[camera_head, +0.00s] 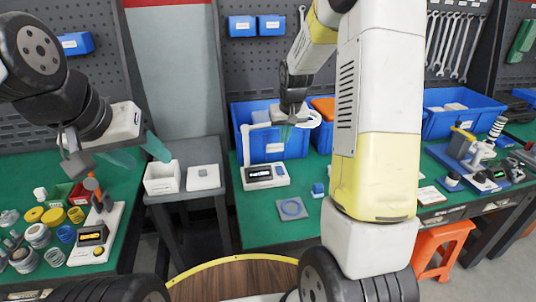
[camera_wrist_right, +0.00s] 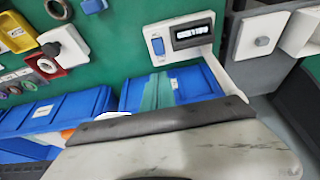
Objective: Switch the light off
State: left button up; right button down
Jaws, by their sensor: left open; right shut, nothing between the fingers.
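A white device with a lit display (camera_head: 265,175) stands on the green bench in the head view, with a white arm rising from it to a white round head (camera_head: 312,119). In the right wrist view the device base (camera_wrist_right: 182,40) shows a blue switch (camera_wrist_right: 158,46) beside the display. My right gripper (camera_head: 287,131) is shut and empty, above and behind the base. In the wrist view its greenish fingertips (camera_wrist_right: 160,80) point toward the switch, with no clear contact. My left gripper (camera_head: 139,153) is open and empty above the left bench. Whether the light shines is unclear.
Blue bins (camera_head: 268,143) stand behind the device. A grey stand (camera_head: 185,152) to its left holds a white open box (camera_head: 162,180) and a white lidded block (camera_head: 203,177). Rings and jars crowd the left bench.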

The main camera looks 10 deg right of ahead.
aim_at(280, 167)
dwell(0.3)
jog(key=x, duration=1.4)
jog(key=shift+s+f, duration=0.15)
jog(key=shift+s, duration=0.2)
jog(key=shift+w+f, duration=0.1)
jog(key=shift+f, duration=0.1)
jog(key=shift+s, duration=0.95)
jog(key=shift+w+r, duration=0.1)
